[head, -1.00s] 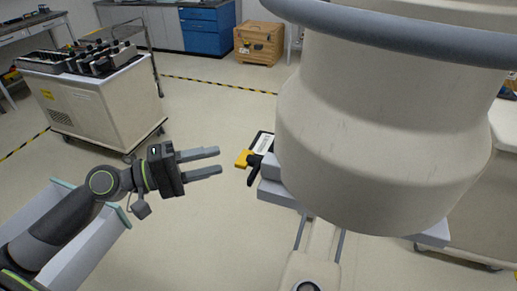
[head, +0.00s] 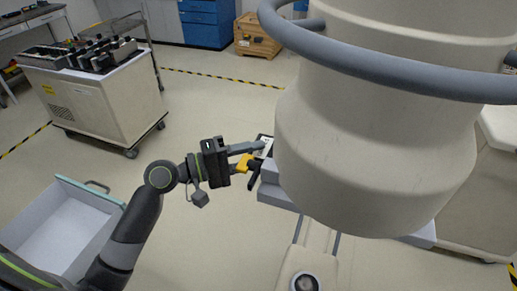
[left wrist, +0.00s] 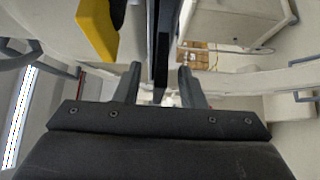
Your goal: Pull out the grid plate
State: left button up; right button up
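The grid plate (head: 265,148) shows as a dark-edged plate with a pale face, sticking out from the left side of the large cream column. Its far part is hidden behind the column. A yellow piece (head: 244,163) and a black lever (head: 254,180) are beside it. My left gripper (head: 257,153) is at the plate's outer end, fingers pointing right. In the left wrist view the two fingers (left wrist: 160,82) are apart, with a thin dark upright edge (left wrist: 164,35) between them; contact cannot be told. The yellow piece (left wrist: 98,28) is left of that edge. My right gripper is out of view.
The cream column (head: 375,150) with a grey ring rail (head: 400,72) fills the right. A cart (head: 95,100) with equipment stands at the back left. An open pale drawer (head: 62,225) is at lower left. A wooden crate (head: 257,36) stands behind. Floor between is clear.

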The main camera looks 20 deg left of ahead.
pick_arm(q)
jog(key=shift+x, duration=0.85)
jog(key=shift+c, duration=0.3)
grip_shut()
